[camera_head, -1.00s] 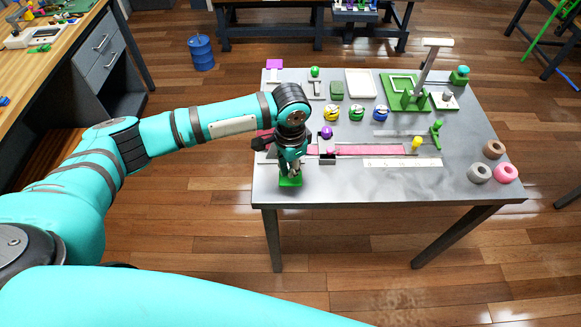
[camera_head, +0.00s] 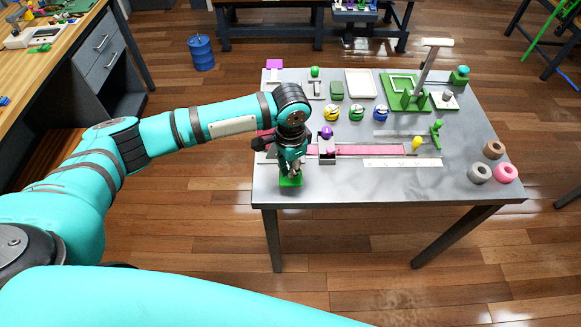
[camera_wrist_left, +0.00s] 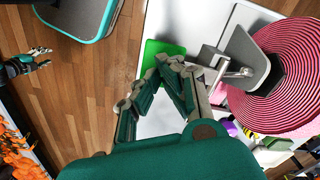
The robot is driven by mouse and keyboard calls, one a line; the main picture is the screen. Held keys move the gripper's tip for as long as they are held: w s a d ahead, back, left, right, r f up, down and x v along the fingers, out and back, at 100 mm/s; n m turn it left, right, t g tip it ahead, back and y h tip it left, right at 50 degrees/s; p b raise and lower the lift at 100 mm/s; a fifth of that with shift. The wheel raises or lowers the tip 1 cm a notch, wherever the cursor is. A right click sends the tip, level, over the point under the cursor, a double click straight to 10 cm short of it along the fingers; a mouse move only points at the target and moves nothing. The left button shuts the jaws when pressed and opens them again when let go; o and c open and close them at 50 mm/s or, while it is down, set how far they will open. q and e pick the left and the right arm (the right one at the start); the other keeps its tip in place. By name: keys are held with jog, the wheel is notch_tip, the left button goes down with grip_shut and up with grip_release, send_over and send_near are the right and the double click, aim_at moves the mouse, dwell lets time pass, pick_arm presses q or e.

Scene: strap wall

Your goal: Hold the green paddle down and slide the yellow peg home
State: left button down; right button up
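The green paddle (camera_head: 290,182) lies at the table's front left corner. It also shows in the left wrist view (camera_wrist_left: 158,50). My left gripper (camera_head: 291,172) is directly over it, pointing down. In the left wrist view its fingertips (camera_wrist_left: 168,62) come together at the paddle's edge; whether they press on it I cannot tell. The yellow peg (camera_head: 416,143) stands at the right end of the pink strap (camera_head: 372,150), apart from my gripper. My right gripper is out of the head view; a small dark hand, apparently mine, shows with spread fingers in the left wrist view (camera_wrist_left: 44,58).
A white marked strip (camera_head: 402,163) lies in front. Several rings, including a pink one (camera_head: 504,173), lie at the right. The front middle of the table is clear.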

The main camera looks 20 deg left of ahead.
pick_arm(q)
jog(key=shift+s+f+b, duration=0.1)
jog(key=shift+f+b, duration=0.6)
jog(key=shift+f, duration=1.55)
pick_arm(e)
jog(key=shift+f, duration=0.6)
pick_arm(q)
jog(key=shift+f+p, duration=0.15)
jog(key=shift+p, duration=0.3)
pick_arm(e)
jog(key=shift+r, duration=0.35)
